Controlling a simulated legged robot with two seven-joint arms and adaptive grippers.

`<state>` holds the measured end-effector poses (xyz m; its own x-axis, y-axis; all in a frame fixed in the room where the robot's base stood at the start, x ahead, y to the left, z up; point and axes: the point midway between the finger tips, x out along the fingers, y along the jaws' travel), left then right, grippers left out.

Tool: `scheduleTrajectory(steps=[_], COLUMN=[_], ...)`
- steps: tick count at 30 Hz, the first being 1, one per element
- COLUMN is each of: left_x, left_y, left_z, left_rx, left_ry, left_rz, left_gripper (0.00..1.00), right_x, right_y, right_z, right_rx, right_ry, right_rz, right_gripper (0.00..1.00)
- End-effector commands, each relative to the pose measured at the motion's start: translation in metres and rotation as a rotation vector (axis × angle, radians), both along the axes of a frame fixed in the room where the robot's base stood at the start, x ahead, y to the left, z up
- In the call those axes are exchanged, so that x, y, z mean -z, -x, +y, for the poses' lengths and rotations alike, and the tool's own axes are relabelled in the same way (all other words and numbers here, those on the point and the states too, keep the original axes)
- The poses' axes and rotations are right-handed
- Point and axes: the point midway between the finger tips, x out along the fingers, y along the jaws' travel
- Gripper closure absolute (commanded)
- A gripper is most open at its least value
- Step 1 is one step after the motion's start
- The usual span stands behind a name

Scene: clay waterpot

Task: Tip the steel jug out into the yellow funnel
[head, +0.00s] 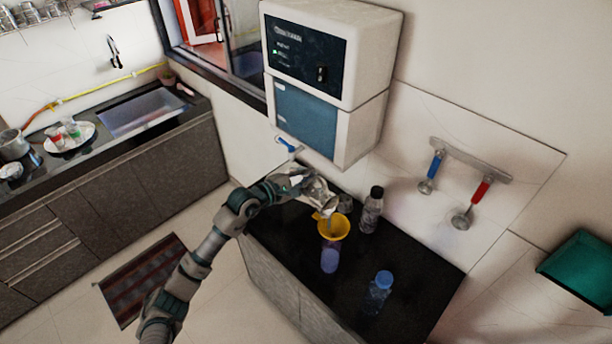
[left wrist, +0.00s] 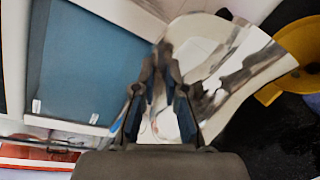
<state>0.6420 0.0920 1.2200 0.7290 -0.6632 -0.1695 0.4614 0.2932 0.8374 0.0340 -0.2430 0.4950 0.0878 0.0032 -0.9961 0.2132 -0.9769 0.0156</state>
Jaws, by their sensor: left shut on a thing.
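The yellow funnel (head: 333,227) sits above a purple-blue bottle (head: 329,260) on the black counter. The steel jug (head: 329,207) is tilted over the funnel, its mouth end toward it. My left gripper (head: 309,184) is shut on the jug from the left side. In the left wrist view the shiny jug (left wrist: 225,65) fills the space beyond my left gripper's fingers (left wrist: 165,95), and the funnel (left wrist: 292,68) shows at the right edge. I cannot tell whether anything is flowing from the jug. My right gripper is not in view.
A dark-capped bottle (head: 371,210) stands close right of the funnel. A blue-capped bottle (head: 378,293) stands nearer the counter's front. A white and blue dispenser unit (head: 322,85) hangs on the wall above. The right part of the black counter (head: 430,270) is clear.

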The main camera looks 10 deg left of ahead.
Motion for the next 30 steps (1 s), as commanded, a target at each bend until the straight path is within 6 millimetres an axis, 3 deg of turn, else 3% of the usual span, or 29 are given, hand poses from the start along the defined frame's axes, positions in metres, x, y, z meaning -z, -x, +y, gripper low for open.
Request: scheduleTrajectory(steps=[30], left_x=[-0.0087], left_y=[0.0071], left_z=[-0.0085], left_rx=[0.000], left_ry=[-0.065], left_rz=[-0.058], left_gripper=[1.00], right_x=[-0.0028], right_y=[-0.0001], right_z=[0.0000], right_rx=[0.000], right_ry=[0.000], right_rz=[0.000], right_gripper=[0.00])
